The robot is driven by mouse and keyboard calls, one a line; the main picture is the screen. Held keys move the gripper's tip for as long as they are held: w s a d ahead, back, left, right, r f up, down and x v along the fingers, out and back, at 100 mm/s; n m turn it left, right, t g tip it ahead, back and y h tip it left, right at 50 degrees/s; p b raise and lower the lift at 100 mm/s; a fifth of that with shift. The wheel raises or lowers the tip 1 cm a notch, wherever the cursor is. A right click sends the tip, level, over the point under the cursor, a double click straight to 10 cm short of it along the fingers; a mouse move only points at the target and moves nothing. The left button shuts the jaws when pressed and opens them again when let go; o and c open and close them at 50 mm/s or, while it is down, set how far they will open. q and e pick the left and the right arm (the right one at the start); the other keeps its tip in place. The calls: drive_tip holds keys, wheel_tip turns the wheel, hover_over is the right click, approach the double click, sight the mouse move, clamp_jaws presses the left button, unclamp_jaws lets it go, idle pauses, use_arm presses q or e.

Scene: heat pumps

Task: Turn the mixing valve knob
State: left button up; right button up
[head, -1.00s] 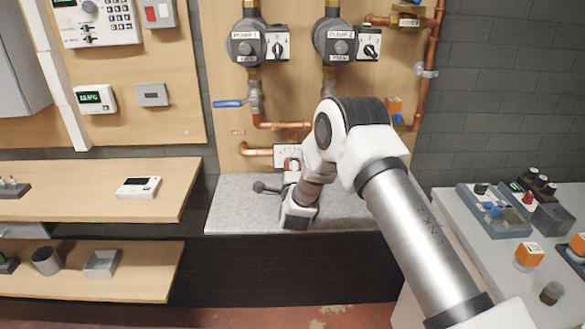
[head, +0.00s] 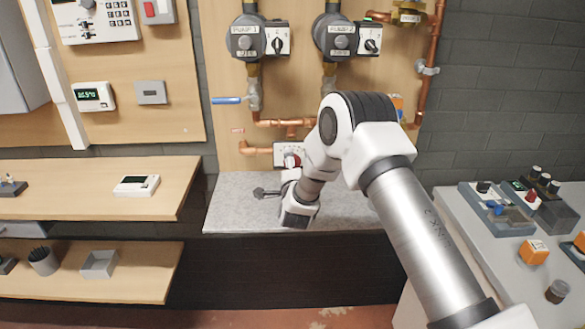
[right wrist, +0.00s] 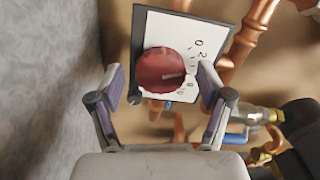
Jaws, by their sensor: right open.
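The mixing valve knob (right wrist: 163,71) is round and dark red, on a white scale plate (right wrist: 205,32) with printed numbers. In the right wrist view it sits between the two open fingers of my right gripper (right wrist: 160,85). I see a gap on each side, so the fingers do not appear to grip it. In the head view the knob (head: 292,160) shows on its white plate (head: 279,151), low on the wooden panel, partly hidden by my right arm. My left gripper is not in view.
Copper pipes (head: 258,150) run beside the valve, and a blue lever (head: 227,100) is above left. Two pumps (head: 246,38) hang higher. A grey stone ledge (head: 235,208) lies below the valve. Shelves stand left, and a bench with parts (head: 450,215) stands right.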

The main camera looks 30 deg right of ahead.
drive_tip(key=v, duration=1.2)
drive_tip(key=shift+f, duration=0.1)
